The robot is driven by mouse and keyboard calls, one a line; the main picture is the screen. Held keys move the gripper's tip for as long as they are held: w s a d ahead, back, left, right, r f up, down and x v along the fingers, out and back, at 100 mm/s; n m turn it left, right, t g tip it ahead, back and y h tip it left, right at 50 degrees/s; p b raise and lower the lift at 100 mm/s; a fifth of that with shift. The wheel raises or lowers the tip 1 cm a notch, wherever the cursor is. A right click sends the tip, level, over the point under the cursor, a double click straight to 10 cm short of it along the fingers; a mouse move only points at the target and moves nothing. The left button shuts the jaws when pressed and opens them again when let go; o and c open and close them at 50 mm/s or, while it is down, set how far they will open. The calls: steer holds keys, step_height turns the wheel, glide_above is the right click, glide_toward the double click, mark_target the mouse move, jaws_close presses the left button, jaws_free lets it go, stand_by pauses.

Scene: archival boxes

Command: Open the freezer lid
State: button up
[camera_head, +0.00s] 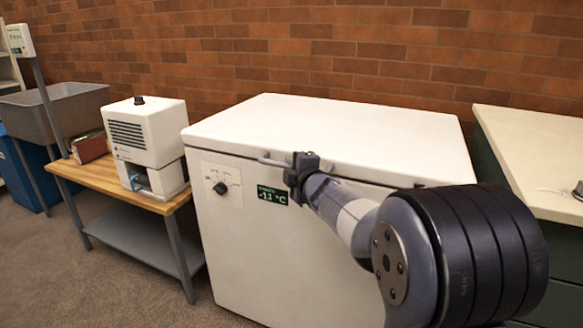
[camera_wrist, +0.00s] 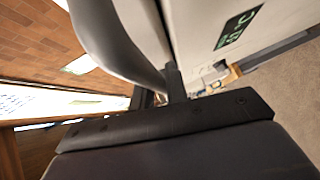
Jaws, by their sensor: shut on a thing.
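The white chest freezer (camera_head: 255,255) stands in the middle of the head view. Its flat white lid (camera_head: 325,128) looks level and down on the body. A grey bar handle (camera_head: 270,161) runs along the lid's front edge. My gripper (camera_head: 299,168) is shut on the handle near its left end. In the wrist view the handle (camera_wrist: 120,48) is a large grey curved bar beside the dark gripper parts (camera_wrist: 172,88). The display (camera_head: 272,195) on the freezer front reads about -11 °C; it also shows in the wrist view (camera_wrist: 238,28). My arm hides part of the front.
A wooden-topped bench (camera_head: 110,180) with a white device (camera_head: 148,140) stands left of the freezer. A grey bin (camera_head: 60,108) is farther left. A pale-topped counter (camera_head: 535,150) stands close on the right. A brick wall (camera_head: 330,45) is behind. Carpet is free at front left.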

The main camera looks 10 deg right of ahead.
jaws_close()
